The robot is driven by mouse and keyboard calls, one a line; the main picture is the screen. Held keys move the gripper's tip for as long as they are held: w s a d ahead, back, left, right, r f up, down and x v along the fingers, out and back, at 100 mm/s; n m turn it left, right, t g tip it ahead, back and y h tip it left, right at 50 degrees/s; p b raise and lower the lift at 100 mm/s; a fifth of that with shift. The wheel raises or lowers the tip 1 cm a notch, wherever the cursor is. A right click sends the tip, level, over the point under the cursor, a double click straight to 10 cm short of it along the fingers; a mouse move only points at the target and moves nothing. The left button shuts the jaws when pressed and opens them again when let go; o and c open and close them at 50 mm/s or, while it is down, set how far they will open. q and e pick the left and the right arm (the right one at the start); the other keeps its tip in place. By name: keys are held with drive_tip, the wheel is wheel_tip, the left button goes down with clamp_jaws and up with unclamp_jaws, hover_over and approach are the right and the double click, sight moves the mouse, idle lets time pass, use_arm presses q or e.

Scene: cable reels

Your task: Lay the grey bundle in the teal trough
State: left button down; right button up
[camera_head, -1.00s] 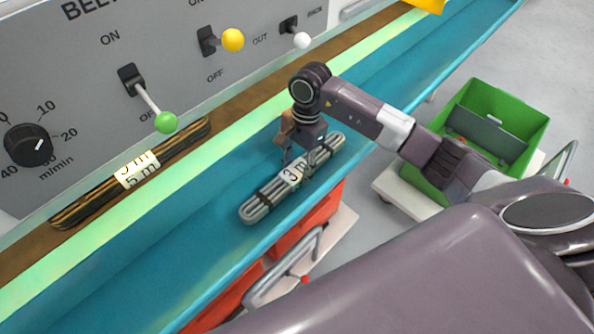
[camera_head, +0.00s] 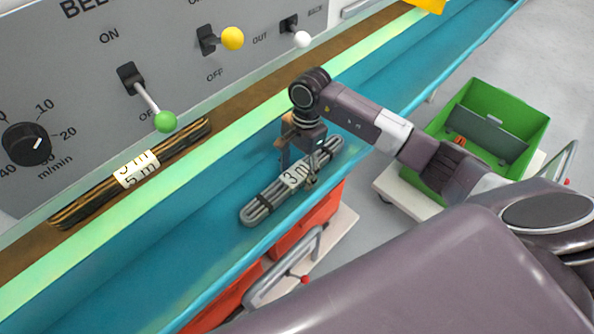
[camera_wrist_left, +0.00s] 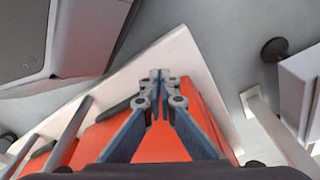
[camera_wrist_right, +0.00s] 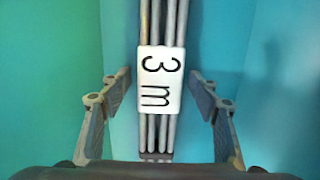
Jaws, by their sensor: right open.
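The grey bundle (camera_head: 262,208) with a white "3 m" label lies in the teal trough (camera_head: 180,245), along its length. My right gripper (camera_head: 298,172) is over the bundle's labelled middle, its fingers open. In the right wrist view the bundle (camera_wrist_right: 150,125) runs between the two spread fingers (camera_wrist_right: 158,105), with a gap on each side. My left gripper (camera_wrist_left: 160,78) shows only in its own wrist view, with its fingertips together and nothing visible between them.
A dark bundle labelled "5 m" (camera_head: 90,204) lies on the brown belt (camera_head: 255,95) behind the trough. A panel with levers (camera_head: 165,122) stands behind. A green crate (camera_head: 520,100) and a red crate (camera_head: 325,207) stand below the trough's front side.

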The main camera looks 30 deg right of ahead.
sight(302, 169)
drive_tip(key=shift+r, duration=0.1)
drive_tip(key=shift+w+r, duration=0.1)
drive_tip(key=shift+r, duration=0.25)
use_arm(q)
drive_tip(key=shift+s+a+f+p, duration=0.2)
drive_tip(key=shift+s+f+p, duration=0.15)
drive_tip(key=shift+s+f, duration=0.7)
use_arm(e)
wheel_tip(302, 169, up, 11)
drive_tip(key=d, duration=0.1)
drive_tip(key=shift+w+d, duration=0.2)
drive_tip(key=shift+d, duration=0.15)
use_arm(q)
drive_tip(key=shift+w+d, duration=0.1)
drive_tip(key=shift+w, duration=0.05)
use_arm(e)
drive_tip(key=shift+d+r, duration=0.1)
